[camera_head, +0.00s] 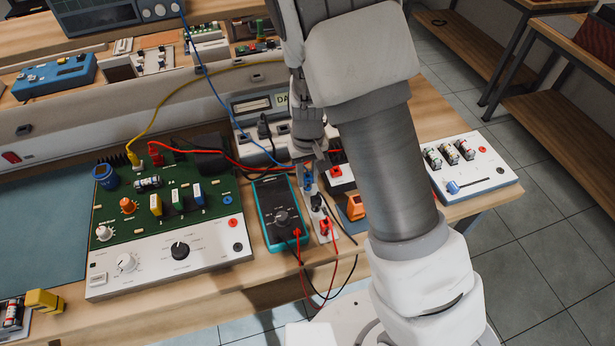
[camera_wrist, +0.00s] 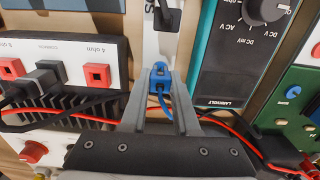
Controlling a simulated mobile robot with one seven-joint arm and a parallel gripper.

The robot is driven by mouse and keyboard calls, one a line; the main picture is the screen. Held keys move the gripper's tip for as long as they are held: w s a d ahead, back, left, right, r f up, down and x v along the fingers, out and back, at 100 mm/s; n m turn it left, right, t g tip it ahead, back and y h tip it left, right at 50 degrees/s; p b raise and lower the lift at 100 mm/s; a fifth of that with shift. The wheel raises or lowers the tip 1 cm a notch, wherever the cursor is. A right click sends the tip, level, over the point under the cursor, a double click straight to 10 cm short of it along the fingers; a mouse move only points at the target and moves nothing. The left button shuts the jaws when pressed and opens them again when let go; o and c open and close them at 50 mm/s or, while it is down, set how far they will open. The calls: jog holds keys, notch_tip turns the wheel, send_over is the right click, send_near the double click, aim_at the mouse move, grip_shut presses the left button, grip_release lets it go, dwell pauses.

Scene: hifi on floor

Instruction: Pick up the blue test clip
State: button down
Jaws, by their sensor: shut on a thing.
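The blue test clip (camera_wrist: 160,78) sits between the two fingertips of my gripper (camera_wrist: 160,100) in the wrist view, with a blue wire at its lower part. My gripper is shut on it. In the head view the clip (camera_head: 308,182) is a small blue spot under my gripper (camera_head: 308,170), just right of the teal multimeter. A white strip (camera_head: 328,232) with a red and a black clip lies right below it. I cannot tell whether the blue clip still touches the strip.
The teal multimeter (camera_head: 281,215) is close on the left. A green circuit board (camera_head: 165,205) stands further left. A white panel (camera_head: 470,165) is at the right. Red, black, blue and yellow wires cross the bench near my gripper.

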aim_at(307, 175)
notch_tip(307, 175, up, 4)
jog(key=shift+w+f, duration=0.1)
jog(key=shift+f, duration=0.05)
jog(key=s+d+r+p, duration=0.25)
jog(key=s+r, duration=0.45)
jog(key=s, duration=0.4)
notch_tip(307, 175, up, 7)
jog(key=p, duration=0.5)
jog(key=shift+s+d, duration=0.2)
jog(key=shift+d, duration=0.05)
dwell(0.4)
dwell(0.3)
